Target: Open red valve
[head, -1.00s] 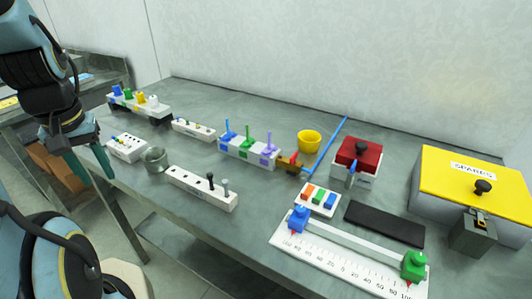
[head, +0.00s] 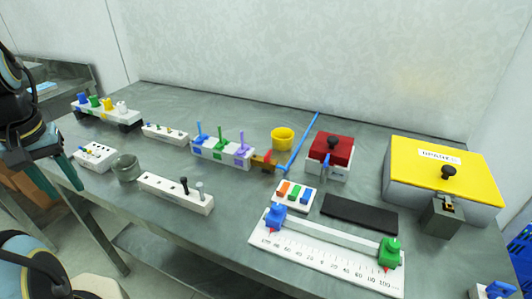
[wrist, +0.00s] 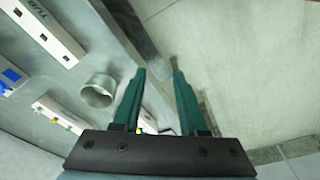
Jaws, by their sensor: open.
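A small red and brass-coloured fitting (head: 264,160), which looks like the red valve, sits mid-table beside the purple end of a white block. A long blue bar (head: 298,143) runs from it toward the wall. I cannot tell how the valve is set. My gripper (wrist: 158,72) is open and empty, with two green fingers spread. In the head view it is at the far left, beyond the table's front edge and far from the red fitting. The wrist view does not show the fitting.
A white block with blue, green and purple stems (head: 222,152) and a yellow cup (head: 283,138) stand near the fitting. A red-lidded box (head: 330,148) is to its right. A grey cup (head: 125,168) and white peg block (head: 175,193) lie toward the front left.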

